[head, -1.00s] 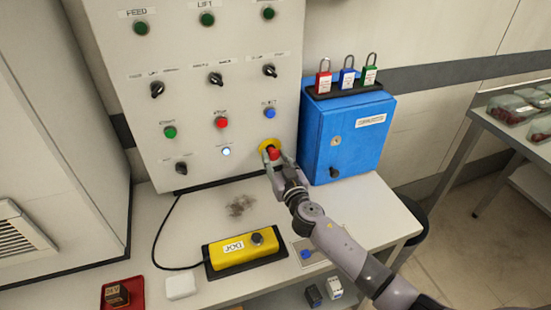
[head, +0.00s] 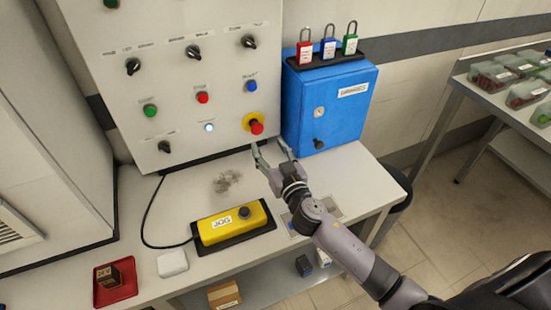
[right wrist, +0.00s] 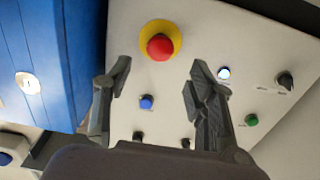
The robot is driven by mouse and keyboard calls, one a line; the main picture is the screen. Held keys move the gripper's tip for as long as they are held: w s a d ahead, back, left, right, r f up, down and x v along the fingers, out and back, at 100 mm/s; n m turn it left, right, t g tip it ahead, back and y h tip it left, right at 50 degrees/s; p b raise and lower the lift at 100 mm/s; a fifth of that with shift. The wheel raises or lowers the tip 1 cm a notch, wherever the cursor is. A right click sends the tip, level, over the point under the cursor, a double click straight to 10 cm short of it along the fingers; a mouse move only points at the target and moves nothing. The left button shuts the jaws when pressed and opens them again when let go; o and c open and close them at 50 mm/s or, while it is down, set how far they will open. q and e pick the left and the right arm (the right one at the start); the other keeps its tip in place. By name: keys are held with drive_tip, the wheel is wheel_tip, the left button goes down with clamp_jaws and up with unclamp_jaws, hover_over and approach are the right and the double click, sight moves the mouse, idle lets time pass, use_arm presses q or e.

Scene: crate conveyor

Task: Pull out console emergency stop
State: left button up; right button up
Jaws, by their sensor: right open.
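The emergency stop is a red mushroom button (head: 256,128) on a yellow round plate (head: 249,121), low on the right of the grey console (head: 180,75). In the right wrist view the red button (right wrist: 160,46) shows whole on its yellow plate (right wrist: 172,29). My right gripper (head: 271,147) is open and empty, just below the button and apart from it. In the right wrist view its two fingers (right wrist: 157,82) stand wide apart, with the button beyond their tips. My left gripper is not in view.
A blue box (head: 335,105) with red, blue and green padlocks on top stands right of the button. A yellow JOG box (head: 228,222) with a cable lies on the desk below. A red tray (head: 115,283) and a white block (head: 172,263) lie at the front left.

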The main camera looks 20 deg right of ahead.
drive_tip(key=shift+s, duration=2.15)
drive_tip(key=shift+f, duration=0.1)
